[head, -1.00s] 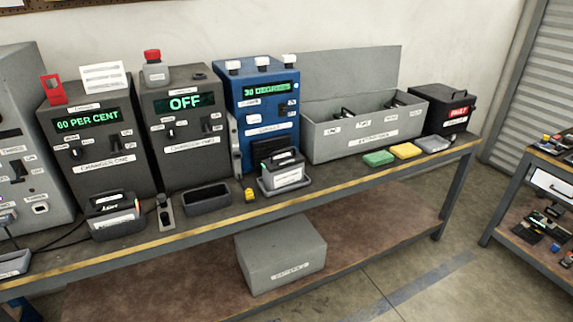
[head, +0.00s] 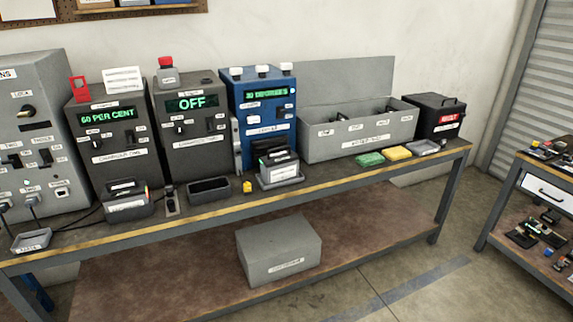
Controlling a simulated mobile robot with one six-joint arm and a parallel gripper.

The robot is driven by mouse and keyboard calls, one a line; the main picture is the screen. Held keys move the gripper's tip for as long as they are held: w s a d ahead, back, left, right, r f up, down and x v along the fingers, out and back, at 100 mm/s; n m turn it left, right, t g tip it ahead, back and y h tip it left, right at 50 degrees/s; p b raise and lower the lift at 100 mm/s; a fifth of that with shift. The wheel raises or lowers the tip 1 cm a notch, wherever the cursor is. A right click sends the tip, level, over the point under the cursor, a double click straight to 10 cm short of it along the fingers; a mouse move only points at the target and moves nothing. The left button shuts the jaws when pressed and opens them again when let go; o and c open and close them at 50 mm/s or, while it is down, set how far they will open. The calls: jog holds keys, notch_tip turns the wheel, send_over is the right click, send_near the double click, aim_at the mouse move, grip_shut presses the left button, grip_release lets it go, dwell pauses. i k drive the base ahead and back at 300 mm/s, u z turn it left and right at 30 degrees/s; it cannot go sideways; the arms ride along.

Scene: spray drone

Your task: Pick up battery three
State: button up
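I cannot read which battery is number three. One dark battery with a handle and white label (head: 280,168) stands in a grey tray before the blue unit showing 30 degrees. Another dark battery (head: 126,199) sits in a cradle before the charger reading 60 per cent. An open grey bin (head: 357,146) at the back right has labels along its front. Dark handles (head: 342,116) show inside it, but the bin walls hide most of what they belong to. My gripper is not in view.
An empty black cradle (head: 209,190) lies before the charger reading OFF (head: 193,125). Green (head: 370,159) and yellow (head: 397,152) blocks lie before the bin. A black box with a red label (head: 447,117) is at the bench's right end. Floor right of the bench (head: 430,275) is clear.

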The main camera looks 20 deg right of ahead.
aim_at(278, 167)
jog(key=z, duration=0.4)
jog(key=i, duration=0.65)
jog(key=u, duration=4.1)
jog(key=i, duration=0.1)
jog(key=z, duration=2.95)
